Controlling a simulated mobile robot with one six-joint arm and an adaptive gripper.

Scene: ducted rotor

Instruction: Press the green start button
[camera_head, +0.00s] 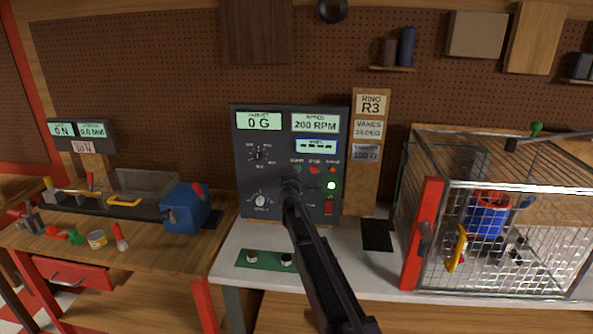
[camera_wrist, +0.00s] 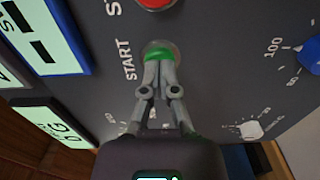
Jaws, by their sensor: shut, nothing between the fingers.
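The green start button (camera_wrist: 158,46) sits beside the START label on the dark control panel (camera_head: 244,150). In the wrist view my gripper (camera_wrist: 160,62) is shut and empty, and its fingertips overlap the lower edge of the button. I cannot tell whether they touch or press it. In the head view my gripper (camera_head: 291,184) is in front of the panel, just below the START label, and the button is hard to make out there. The panel displays read 0 G, 200 RPM and a row of dashes.
The red stop button (camera_head: 314,170) is close beside the start button. A red switch (camera_head: 328,208) is lower right. A wire cage (camera_head: 520,190) with a red-edged door stands right of the panel. A blue box (camera_head: 185,209) is left. A green mat (camera_head: 268,261) lies in front.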

